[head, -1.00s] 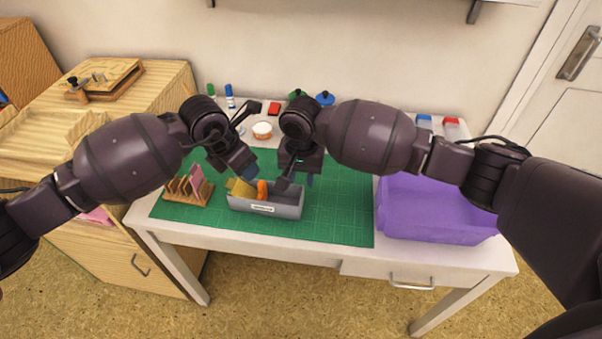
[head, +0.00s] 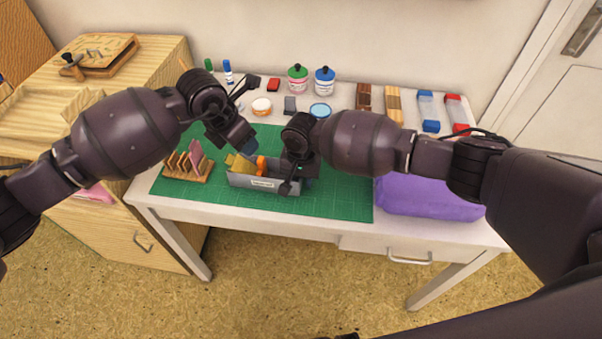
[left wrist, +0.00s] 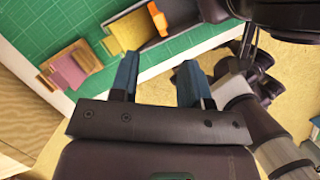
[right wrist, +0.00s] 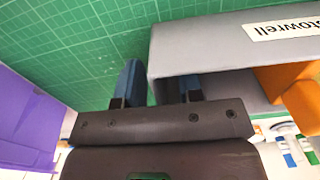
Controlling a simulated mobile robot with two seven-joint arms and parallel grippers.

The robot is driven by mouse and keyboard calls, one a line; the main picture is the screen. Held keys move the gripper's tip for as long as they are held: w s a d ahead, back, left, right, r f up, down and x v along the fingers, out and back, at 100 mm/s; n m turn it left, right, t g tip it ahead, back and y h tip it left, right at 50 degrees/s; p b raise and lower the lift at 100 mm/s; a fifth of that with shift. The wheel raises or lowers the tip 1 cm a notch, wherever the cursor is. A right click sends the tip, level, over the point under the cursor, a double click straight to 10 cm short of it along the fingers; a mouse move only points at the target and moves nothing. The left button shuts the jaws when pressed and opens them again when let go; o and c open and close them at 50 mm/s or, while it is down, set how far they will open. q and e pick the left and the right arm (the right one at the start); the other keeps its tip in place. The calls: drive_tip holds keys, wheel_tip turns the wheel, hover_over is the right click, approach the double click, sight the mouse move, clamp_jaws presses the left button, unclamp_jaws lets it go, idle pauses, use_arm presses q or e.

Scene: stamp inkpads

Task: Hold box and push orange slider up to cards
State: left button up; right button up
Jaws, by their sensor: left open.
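The grey box (head: 240,181) with a white label stands on the green cutting mat. Yellow cards (head: 238,164) stand in its left part, with the orange slider (head: 261,166) just to their right. The slider also shows in the left wrist view (left wrist: 158,18). My left gripper (head: 249,152) is open and empty behind and above the cards, apart from the box. My right gripper (head: 293,184) is at the box's right end. In the right wrist view one finger is outside the end wall and the other is partly hidden by the front wall. Whether they clamp it is unclear.
A wooden rack (head: 185,176) with pink and brown cards stands left of the box. Ink bottles (head: 298,78), pads and stamps line the back of the table. The mat (head: 335,200) is clear right of the box.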

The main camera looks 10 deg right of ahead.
clamp_jaws()
use_arm(q)
wheel_tip(320, 180, up, 2)
drive_tip(key=n+g+y, duration=0.2)
drive_tip(key=n+y, duration=0.1)
drive_tip(key=n, duration=0.2)
hover_over(261, 158)
wheel_tip(261, 158, down, 12)
drive_tip(key=shift+r+n, duration=0.1)
drive_tip(key=shift+n, duration=0.9)
